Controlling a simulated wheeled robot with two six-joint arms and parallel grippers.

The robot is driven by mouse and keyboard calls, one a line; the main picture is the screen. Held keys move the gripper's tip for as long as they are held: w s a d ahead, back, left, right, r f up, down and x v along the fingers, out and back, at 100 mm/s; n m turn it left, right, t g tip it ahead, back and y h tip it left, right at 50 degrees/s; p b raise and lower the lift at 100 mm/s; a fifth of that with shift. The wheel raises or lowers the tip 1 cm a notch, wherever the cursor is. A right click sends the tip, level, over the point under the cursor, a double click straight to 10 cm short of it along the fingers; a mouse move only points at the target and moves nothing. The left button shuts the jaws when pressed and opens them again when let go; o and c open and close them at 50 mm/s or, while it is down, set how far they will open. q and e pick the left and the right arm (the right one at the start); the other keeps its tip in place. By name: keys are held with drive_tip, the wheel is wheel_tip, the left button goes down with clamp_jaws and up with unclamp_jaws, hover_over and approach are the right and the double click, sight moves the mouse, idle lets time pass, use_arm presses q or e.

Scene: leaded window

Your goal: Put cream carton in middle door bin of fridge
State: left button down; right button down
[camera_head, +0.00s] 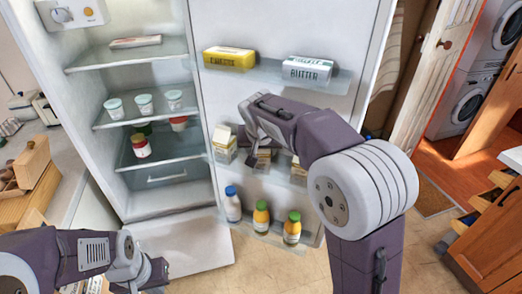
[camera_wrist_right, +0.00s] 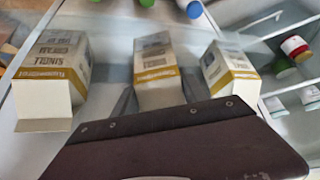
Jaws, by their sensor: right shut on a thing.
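My right gripper (camera_head: 258,148) reaches to the open fridge door and is shut on the cream carton (camera_wrist_right: 157,62), the middle one of three similar white-and-gold cartons in the right wrist view. This carton (camera_head: 264,160) shows below the gripper in the head view, at the middle door bin (camera_wrist_right: 111,55). Whether its base rests on the bin floor is hard to tell. A second carton (camera_head: 224,146) stands to its left, and a third (camera_head: 298,171) is partly hidden by my right arm. My left gripper (camera_head: 152,274) is low at the left, away from the fridge; its fingers are unclear.
The upper door bin holds a yellow box (camera_head: 229,59) and a butter box (camera_head: 307,70). The lower bin holds several bottles (camera_head: 261,217). Fridge shelves at left hold pots (camera_head: 144,104) and jars (camera_head: 141,147). A counter (camera_head: 62,165) stands left of the fridge.

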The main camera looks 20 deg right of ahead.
drive_tip(key=shift+f, duration=0.2)
drive_tip(key=c, duration=0.6)
unclamp_jaws()
drive_tip(key=shift+r, duration=0.1)
drive_tip(key=shift+r, duration=0.25)
drive_tip(key=v, duration=1.2)
drive_tip(key=shift+p, duration=0.4)
drive_tip(key=shift+f, duration=0.1)
